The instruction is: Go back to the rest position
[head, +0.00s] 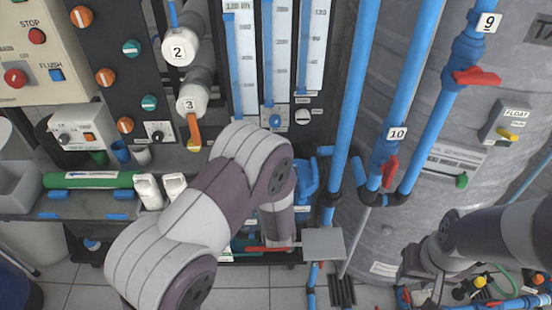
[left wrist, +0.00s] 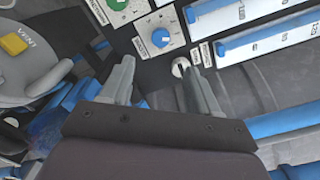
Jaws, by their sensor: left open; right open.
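The osmosis rack's dark panel (head: 115,75) stands ahead with orange and teal knobs. My left arm crosses the middle of the head view and hides part of the rack's bench; its jaws are not clear there. In the left wrist view my left gripper (left wrist: 159,62) is open and empty, its fingers in front of the panel's blue knob (left wrist: 162,38) and a small white knob (left wrist: 181,67). I cannot tell whether it touches the panel. My right gripper (head: 420,280) is open at the lower right, in front of the grey tank (head: 375,235), with nothing seen in it.
Blue pipes with a red-handled valve 10 (head: 389,170) and valve 9 (head: 476,77) rise between my arms. White housings 2 (head: 178,50) and 3 (head: 191,101) project from the panel. A green cylinder (head: 88,180) lies on the bench. Tiled floor (head: 245,298) shows below.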

